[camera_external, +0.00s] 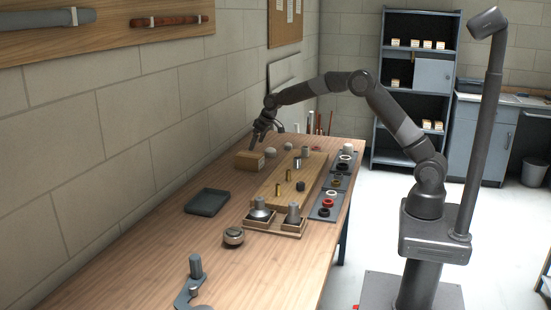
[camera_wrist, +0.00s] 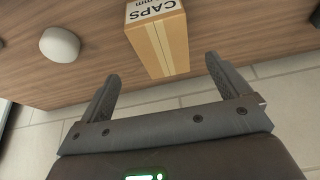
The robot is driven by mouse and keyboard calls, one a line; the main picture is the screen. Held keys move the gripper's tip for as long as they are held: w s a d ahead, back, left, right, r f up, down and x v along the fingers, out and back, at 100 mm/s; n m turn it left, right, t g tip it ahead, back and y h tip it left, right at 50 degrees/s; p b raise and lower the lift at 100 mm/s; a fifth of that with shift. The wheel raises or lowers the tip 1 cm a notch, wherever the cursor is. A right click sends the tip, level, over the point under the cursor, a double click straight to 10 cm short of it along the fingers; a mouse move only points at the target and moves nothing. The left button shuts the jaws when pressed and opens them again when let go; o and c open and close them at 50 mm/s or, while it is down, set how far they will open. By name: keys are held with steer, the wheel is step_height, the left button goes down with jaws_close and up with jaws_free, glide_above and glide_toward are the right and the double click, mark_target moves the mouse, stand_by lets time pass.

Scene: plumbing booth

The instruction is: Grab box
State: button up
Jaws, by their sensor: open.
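The box (camera_external: 249,160) is a small tan cardboard box on the wooden table, close to the block wall. In the wrist view the box (camera_wrist: 158,45) shows a white label reading "CAPS" and a lighter tape strip along one side. My gripper (camera_external: 252,147) is just above or beside the box in the external view; I cannot tell if it touches. In the wrist view my gripper (camera_wrist: 160,82) is open, with its two fingers spread and the near end of the box in front of the gap between them. Nothing is held.
A white rounded object (camera_wrist: 60,44) lies left of the box in the wrist view. A wooden board (camera_external: 270,205) with fittings stands to the right, with dark trays of rings (camera_external: 328,205) beyond. A dark empty tray (camera_external: 207,201) is nearer the camera. The block wall (camera_external: 150,150) is close.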

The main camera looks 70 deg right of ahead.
mark_target(251, 154)
steer(key=x, duration=0.6)
steer(key=shift+w+d+f, duration=0.1)
steer(key=shift+w, duration=0.05)
steer(key=x, duration=0.4)
steer(key=shift+a, duration=0.3)
steer(key=shift+w+f, duration=0.3)
steer(key=shift+f, duration=0.25)
steer(key=shift+f, duration=0.2)
steer(key=c, duration=1.2)
steer(key=shift+c, duration=0.2)
steer(key=shift+r, duration=0.15)
